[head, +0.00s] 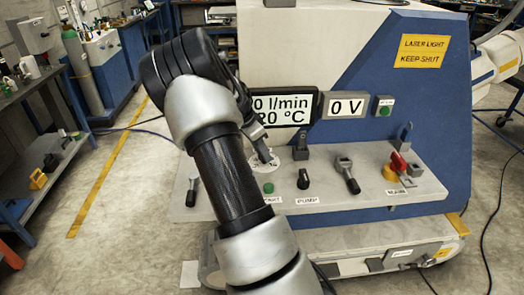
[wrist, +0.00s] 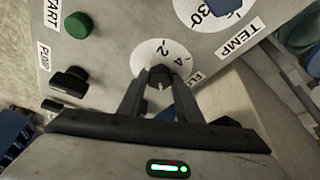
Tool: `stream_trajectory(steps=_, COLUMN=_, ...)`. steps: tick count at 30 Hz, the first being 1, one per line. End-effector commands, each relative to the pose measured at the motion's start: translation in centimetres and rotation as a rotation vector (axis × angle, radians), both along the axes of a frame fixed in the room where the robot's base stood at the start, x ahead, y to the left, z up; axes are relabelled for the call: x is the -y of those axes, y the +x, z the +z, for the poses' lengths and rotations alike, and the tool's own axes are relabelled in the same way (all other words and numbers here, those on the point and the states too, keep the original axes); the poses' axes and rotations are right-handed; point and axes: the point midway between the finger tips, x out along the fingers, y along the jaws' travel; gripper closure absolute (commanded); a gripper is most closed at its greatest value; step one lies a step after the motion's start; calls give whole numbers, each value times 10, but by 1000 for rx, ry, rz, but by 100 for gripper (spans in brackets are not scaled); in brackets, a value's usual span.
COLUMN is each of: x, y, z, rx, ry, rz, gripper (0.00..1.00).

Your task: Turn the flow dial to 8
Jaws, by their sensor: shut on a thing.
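The flow dial's black knob (wrist: 160,74) sits on a round white scale (wrist: 147,50) in the wrist view. The figures 2 and 4 show on the scale; the rest is hidden by my gripper. The label beside it is partly covered, showing only "FL". My gripper (wrist: 159,84) has its two fingers closed on either side of the knob. In the head view my gripper (head: 264,155) reaches down to the sloping panel, over a white scale (head: 263,166). A display (head: 285,107) reads "0 l/min" above "20 °C", its left part hidden by my arm.
A temperature scale (wrist: 208,12) marked TEMP lies near the dial. A green START button (wrist: 77,25) and black PUMP knob (wrist: 70,80) are on the other side. A second display (head: 346,106) reads "0 V".

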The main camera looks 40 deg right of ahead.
Motion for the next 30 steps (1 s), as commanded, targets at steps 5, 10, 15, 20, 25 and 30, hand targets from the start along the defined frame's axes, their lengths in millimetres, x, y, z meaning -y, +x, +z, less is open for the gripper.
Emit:
stream_trajectory(steps=5, x=-1, y=1, z=-1, rx=-2, ry=1, rz=-48, gripper=91)
stream_trajectory(steps=10, x=-1, y=1, z=-1, rx=-1, ry=2, rz=-65, gripper=91)
stream_trajectory(steps=15, x=-1, y=1, z=-1, rx=0, ry=2, rz=-68, gripper=91)
stream_trajectory(steps=20, x=-1, y=1, z=-1, rx=0, ry=2, rz=-67, gripper=91)
stream_trajectory(steps=25, x=-1, y=1, z=-1, rx=0, ry=2, rz=-67, gripper=50)
stream_trajectory(steps=30, x=0, y=1, z=-1, rx=0, ry=1, rz=-67, gripper=50)
